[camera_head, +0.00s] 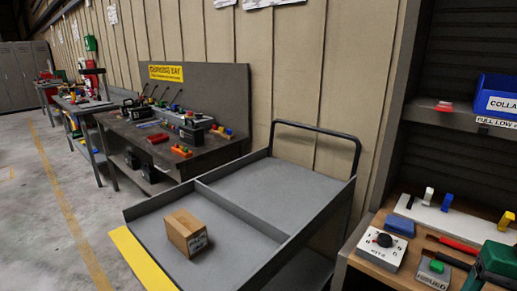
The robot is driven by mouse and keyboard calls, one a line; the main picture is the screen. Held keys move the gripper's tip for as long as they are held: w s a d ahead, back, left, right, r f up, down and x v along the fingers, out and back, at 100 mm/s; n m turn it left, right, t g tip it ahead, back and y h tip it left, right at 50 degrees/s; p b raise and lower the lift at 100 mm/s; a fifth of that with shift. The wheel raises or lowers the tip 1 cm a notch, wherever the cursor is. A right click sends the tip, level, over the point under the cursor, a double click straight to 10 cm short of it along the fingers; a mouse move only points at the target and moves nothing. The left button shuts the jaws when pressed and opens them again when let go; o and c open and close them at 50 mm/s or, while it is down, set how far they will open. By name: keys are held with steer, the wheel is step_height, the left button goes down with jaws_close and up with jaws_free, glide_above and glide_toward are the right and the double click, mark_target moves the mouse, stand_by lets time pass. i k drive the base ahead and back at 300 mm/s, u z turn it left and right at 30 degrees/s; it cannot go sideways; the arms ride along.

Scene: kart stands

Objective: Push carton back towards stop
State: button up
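A small brown carton (187,233) with a dark printed label stands upright on the front part of the grey cart's deck (243,235). A raised bar (238,212) crosses the deck behind the carton and may be the stop. Bare deck lies between the carton and this bar. A yellow strip (140,260) runs along the cart's front left edge, near the carton. My gripper is not in view.
The cart has low side walls and a dark push handle (318,131). At right, a wooden-topped bench (375,262) holds a dial box (383,250), blue block (399,227) and green tool (496,263). A cluttered workbench (150,140) stands behind left. Floor at left is clear.

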mark_target(186, 234)
steer(key=k, duration=1.3)
steer(key=u, duration=0.3)
steer(key=i, duration=0.95)
steer(key=u, duration=0.85)
steer(key=i, duration=1.05)
steer(key=u, duration=0.15)
